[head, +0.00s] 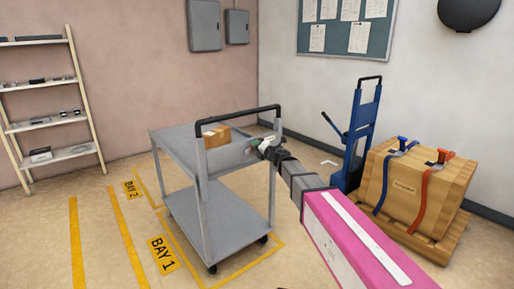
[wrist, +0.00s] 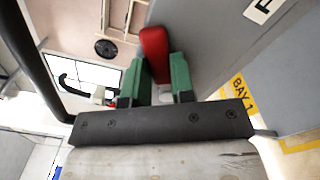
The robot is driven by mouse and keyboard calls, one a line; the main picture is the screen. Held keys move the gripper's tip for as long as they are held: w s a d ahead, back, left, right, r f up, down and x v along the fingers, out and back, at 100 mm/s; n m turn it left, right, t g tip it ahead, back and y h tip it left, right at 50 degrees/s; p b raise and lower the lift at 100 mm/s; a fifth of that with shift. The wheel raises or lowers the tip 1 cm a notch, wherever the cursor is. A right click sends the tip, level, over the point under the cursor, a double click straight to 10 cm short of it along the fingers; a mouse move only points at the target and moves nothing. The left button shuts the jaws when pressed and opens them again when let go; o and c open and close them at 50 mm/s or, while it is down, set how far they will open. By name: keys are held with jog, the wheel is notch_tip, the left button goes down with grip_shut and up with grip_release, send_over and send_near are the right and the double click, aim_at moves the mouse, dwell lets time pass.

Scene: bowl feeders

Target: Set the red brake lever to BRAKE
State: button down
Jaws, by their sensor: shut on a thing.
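The red brake lever (wrist: 153,42) shows in the wrist view between the two green fingers of my gripper (wrist: 159,68), which is shut on it. Its far end sticks out past the fingertips, beside a grey panel of the cart (wrist: 215,45). A white label (wrist: 263,8) on that panel is cut off by the frame, with one letter showing, which looks like F. In the head view my gripper (head: 257,145) is at the right side of the grey two-shelf cart (head: 184,140), near its top shelf. The lever is too small or hidden to make out there.
The cart's black handle (head: 240,113) rises close by my gripper. A cardboard box (head: 216,135) sits on the top shelf. Floor markings read BAY 1 (head: 163,254) and BAY 2. A blue hand truck (head: 357,135) and a strapped crate (head: 415,190) stand right.

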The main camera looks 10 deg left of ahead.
jog(key=c, duration=1)
grip_release()
jog(key=shift+o, duration=0.2)
jog(key=v, duration=1)
jog(key=shift+s+d, duration=0.2)
jog(key=shift+s, duration=0.1)
